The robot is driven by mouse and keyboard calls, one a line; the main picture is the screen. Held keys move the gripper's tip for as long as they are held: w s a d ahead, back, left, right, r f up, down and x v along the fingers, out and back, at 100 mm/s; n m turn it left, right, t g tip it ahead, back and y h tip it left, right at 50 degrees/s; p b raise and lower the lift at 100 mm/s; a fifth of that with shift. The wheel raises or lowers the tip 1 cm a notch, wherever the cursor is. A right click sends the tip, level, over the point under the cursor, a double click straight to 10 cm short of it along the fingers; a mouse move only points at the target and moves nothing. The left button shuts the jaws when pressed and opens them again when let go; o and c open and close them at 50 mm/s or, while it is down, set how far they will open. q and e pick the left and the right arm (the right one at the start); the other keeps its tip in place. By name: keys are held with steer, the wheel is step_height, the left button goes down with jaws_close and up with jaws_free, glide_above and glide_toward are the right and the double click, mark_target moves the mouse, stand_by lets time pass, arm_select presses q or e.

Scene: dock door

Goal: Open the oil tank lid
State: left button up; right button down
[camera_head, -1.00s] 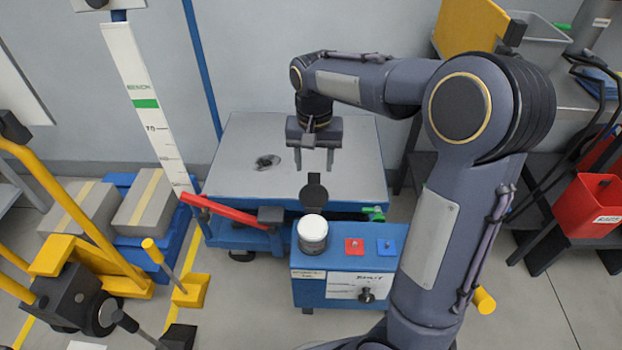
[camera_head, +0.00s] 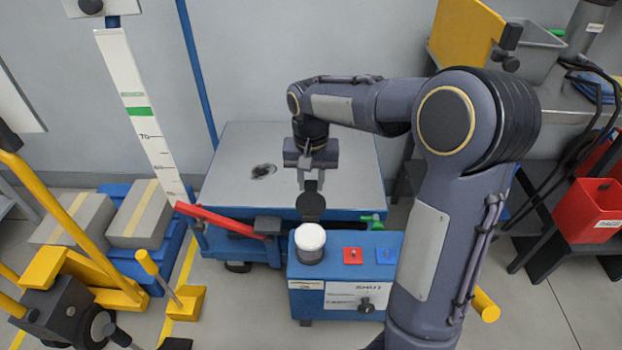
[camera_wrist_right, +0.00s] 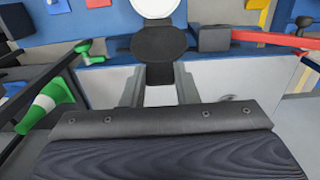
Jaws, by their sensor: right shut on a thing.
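A blue oil tank unit (camera_head: 305,272) stands in the middle, with a round white-topped filler (camera_head: 310,240) at its left end. A black round lid (camera_head: 311,207) is behind the white top, clear of it. It also shows in the right wrist view as a black disc (camera_wrist_right: 158,47) with a narrow tab. My right gripper (camera_head: 311,181) is shut on the lid's tab, with a finger on either side of it in the right wrist view (camera_wrist_right: 160,86). My left gripper is not in view.
A red (camera_head: 353,256) and a blue (camera_head: 386,256) button sit on the unit's top. A red lever (camera_head: 220,219) lies to its left. A grey-topped platform (camera_head: 230,185) stands behind, under my right arm. A yellow-handled machine fills the lower left.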

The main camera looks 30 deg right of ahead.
steer(key=shift+s+a+t, duration=0.2)
steer(key=shift+s+t, duration=0.1)
steer(key=shift+s+a+r+h, duration=0.15)
steer(key=shift+s+r+h, duration=0.05)
steer(key=shift+s+h, duration=0.1)
steer(key=shift+s+a+r+p, duration=0.15)
steer(key=shift+s+r+p, duration=0.1)
steer(key=shift+p, duration=0.15)
steer(key=shift+s+a+f, duration=0.1)
steer(key=shift+f, duration=0.15)
